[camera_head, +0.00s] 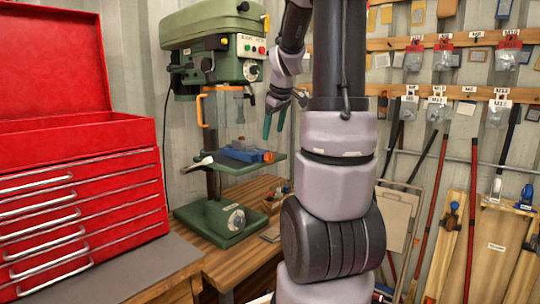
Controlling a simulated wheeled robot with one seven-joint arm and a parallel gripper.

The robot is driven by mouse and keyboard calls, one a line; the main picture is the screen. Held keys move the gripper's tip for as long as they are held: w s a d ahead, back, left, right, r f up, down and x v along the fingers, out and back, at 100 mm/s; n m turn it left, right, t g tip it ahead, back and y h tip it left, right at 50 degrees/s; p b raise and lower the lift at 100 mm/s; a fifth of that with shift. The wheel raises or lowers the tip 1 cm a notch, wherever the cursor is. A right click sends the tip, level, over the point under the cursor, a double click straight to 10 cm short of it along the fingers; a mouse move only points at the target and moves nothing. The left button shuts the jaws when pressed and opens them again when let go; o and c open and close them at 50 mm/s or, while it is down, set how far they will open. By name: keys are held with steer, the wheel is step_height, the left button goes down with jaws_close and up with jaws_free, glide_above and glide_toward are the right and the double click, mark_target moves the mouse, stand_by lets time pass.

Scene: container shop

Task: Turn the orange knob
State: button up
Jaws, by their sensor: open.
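A green drill press (212,38) stands on a wooden bench at the middle left. A small orange knob-like part (268,157) sits at the right end of a blue vise (242,152) on the press table. Another orange part, a bent handle (203,108), hangs beside the clear guard under the press head, and a small orange piece (266,22) shows at the head's upper right. I cannot tell for sure which one is the knob. My gripper (274,125) is open and empty, teal fingers pointing down, appearing above the vise's right end and apart from it.
A red tool chest (80,190) with an open lid fills the left. My own arm covers the centre. Hooks with bagged parts (414,58) and long-handled tools (434,200) line the right wall. The wooden bench (235,258) is mostly clear in front of the press.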

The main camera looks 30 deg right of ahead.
mark_target(269, 157)
steer(key=x, duration=1.1)
steer(key=shift+d, duration=0.3)
jaws_close()
